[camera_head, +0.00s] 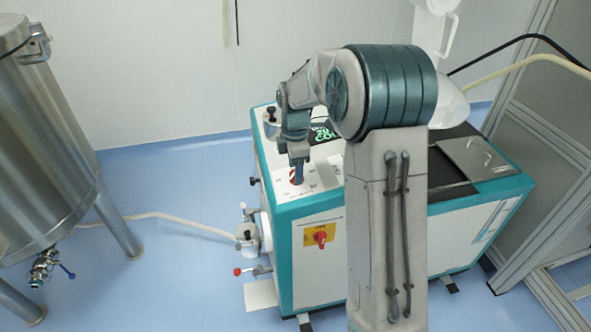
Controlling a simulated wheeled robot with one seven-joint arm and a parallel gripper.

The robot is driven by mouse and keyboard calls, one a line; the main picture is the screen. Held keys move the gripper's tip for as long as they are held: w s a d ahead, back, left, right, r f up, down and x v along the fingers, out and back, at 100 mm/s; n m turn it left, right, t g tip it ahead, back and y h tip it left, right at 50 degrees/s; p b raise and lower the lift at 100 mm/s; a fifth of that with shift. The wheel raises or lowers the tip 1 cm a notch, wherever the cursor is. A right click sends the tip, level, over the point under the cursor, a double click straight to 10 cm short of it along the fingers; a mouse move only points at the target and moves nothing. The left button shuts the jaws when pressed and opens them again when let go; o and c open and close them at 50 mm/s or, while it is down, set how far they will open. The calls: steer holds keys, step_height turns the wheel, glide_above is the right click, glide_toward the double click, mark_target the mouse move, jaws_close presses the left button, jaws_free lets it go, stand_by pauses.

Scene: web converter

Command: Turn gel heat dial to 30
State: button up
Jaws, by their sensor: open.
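My gripper (297,172) points down over the left part of the top panel of the white and teal machine (322,262). Its fingertips are at or just above a small dial with red on it (295,176), which they partly cover. I cannot tell whether they touch it. The jaws are open, though their gap is hard to see at this size. A dark display with green characters (322,135) lies behind the gripper, partly hidden by my arm. Its reading and the panel marks are too small to read surely.
A red rotary switch on a yellow plate (320,236) is on the machine's front. A steel tank (40,150) on legs stands left, joined by a pale hose (165,215). A grey frame (545,150) stands right.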

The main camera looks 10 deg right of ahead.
steer(key=shift+f, duration=0.55)
steer(key=c, duration=1)
steer(key=shift+o, duration=0.2)
steer(key=shift+m, duration=0.3)
steer(key=m+t+b, duration=0.1)
steer(key=m+b, duration=0.1)
steer(key=m, duration=0.4)
steer(key=shift+s+f, duration=0.1)
steer(key=m+b, duration=0.1)
steer(key=m, duration=0.2)
steer(key=m+h+b, duration=0.1)
steer(key=m, duration=0.2)
steer(key=shift+t, duration=0.3)
steer(key=shift+m, duration=0.4)
